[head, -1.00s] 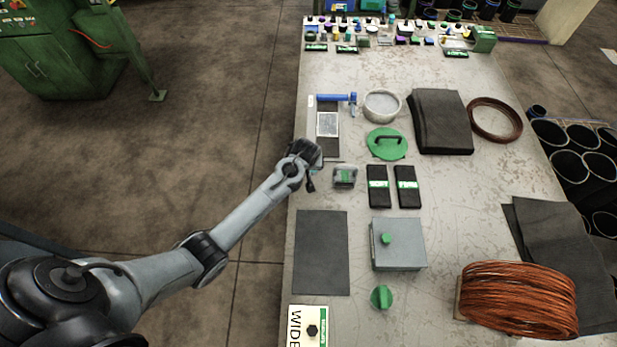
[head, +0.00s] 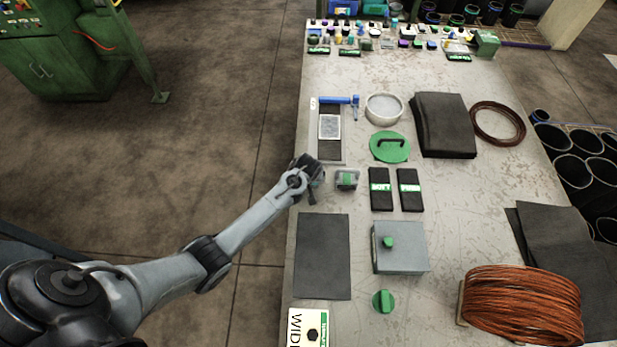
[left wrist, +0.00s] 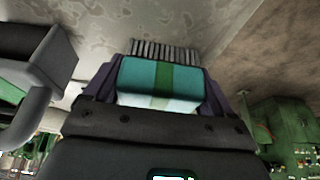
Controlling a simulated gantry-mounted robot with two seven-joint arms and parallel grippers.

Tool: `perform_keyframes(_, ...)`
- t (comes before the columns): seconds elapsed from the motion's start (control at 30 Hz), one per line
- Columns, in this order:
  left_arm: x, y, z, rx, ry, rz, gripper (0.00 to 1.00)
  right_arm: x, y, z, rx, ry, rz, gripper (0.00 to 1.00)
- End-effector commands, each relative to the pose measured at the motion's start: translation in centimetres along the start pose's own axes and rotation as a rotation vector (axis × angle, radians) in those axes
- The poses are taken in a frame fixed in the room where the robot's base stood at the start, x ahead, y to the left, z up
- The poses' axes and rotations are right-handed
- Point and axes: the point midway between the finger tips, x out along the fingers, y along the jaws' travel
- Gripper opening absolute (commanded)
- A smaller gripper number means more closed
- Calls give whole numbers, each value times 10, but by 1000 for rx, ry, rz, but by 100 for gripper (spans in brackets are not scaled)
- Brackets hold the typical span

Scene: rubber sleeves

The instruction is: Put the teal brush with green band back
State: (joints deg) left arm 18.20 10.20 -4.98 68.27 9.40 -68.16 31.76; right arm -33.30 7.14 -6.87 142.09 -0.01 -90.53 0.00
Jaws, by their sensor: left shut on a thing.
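The teal brush with a green band (left wrist: 160,80) is in my left gripper. Its teal block lies between the two purple-grey fingers in the left wrist view, with the bristles pointing away from the gripper toward the grey tabletop. In the head view my left gripper (head: 312,180) is over the left edge of the table, and the brush is mostly hidden there. The gripper is apart from that holder. My right gripper is not in view.
A dark strip with a pale plate (head: 330,127) and a blue-handled tool (head: 336,100) lie beyond the gripper. A green lid with a black handle (head: 389,147) and two black labelled blocks (head: 381,190) are to the right. A dark mat (head: 322,256) lies nearer.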

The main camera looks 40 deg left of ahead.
Motion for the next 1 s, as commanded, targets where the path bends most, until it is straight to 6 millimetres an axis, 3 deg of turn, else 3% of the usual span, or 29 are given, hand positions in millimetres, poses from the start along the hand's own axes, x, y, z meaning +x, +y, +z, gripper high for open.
perform_keyframes(0.03, 0, 0, 0, 0, 0, 0, 89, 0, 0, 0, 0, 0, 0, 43)
perform_keyframes(0.1, 0, 0, 0, 0, 0, 0, 99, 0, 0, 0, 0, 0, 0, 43)
perform_keyframes(0.47, -5, 0, -2, 0, 0, 0, 100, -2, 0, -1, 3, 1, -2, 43)
perform_keyframes(0.67, -31, 0, -2, -1, 2, 1, 100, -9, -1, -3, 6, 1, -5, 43)
perform_keyframes(1.0, -92, 0, -2, 0, 2, 1, 100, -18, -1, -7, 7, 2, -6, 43)
